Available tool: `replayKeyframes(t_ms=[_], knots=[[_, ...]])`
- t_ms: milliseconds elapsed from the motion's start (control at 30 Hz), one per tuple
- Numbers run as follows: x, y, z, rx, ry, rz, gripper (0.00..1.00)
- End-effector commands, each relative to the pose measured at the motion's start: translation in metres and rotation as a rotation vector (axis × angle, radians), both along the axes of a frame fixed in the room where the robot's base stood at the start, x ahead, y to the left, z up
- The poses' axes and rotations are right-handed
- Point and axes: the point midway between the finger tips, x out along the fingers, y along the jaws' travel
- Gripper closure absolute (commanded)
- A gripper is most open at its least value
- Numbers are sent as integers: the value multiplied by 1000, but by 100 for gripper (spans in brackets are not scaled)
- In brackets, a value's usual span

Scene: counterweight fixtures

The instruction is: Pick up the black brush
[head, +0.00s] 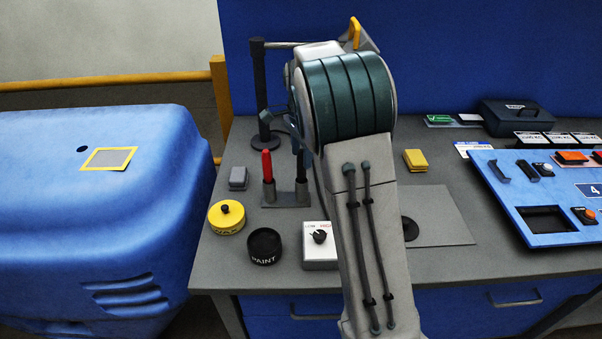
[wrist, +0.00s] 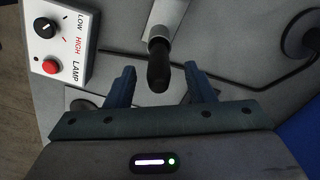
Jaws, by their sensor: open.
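The black brush (wrist: 158,68) stands handle end up in a grey holder (wrist: 166,22) in the wrist view. My gripper (wrist: 160,82) is open, with one blue finger on each side of the handle and a visible gap on both sides. Nothing is gripped. In the head view, the holder stand (head: 285,203) sits on the bench just left of my arm, which hides most of my gripper. A red-handled brush (head: 267,166) stands in the stand's left holder.
A white lamp switch box (head: 320,246) stands close in front of the stand, also in the wrist view (wrist: 62,42). A black paint pot (head: 265,247) and a yellow pot (head: 227,216) stand to its left. A dark lamp post (head: 259,90) rises behind.

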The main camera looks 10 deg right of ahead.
Motion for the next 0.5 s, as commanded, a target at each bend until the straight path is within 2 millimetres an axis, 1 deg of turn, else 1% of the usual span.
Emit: replayKeyframes(t_ms=[100, 200, 300, 500], knots=[[-2, 1, -18, 0, 5, 0, 51], [-2, 1, -29, 0, 3, 0, 51], [-2, 1, -34, 0, 1, 0, 51], [-1, 1, -35, 0, 0, 0, 51]])
